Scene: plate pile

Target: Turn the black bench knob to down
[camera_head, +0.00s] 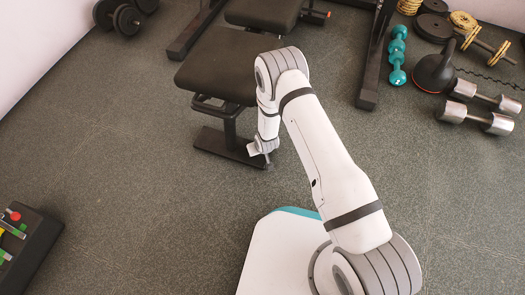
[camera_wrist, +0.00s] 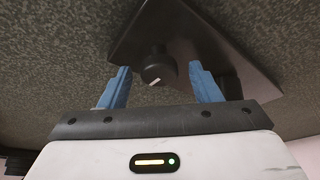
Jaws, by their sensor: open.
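The black bench knob (camera_wrist: 158,68) shows in the wrist view as a round black knob with a short white mark on its face. It sits on a dark metal plate of the bench, and the mark lies slanted in the picture. My gripper (camera_wrist: 160,80) has its two blue fingers apart, one on each side of the knob, with gaps between fingers and knob. In the head view the black padded bench (camera_head: 225,62) stands ahead of my base, and my gripper (camera_head: 262,147) is low at its front foot. The knob is hidden there.
Dumbbells (camera_head: 478,107), a kettlebell (camera_head: 434,72) and weight plates lie on the right. A teal dumbbell (camera_head: 397,55) is beside the bench frame. Black dumbbells (camera_head: 125,17) lie at the far left. A dark box with coloured items (camera_head: 28,240) stands at lower left.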

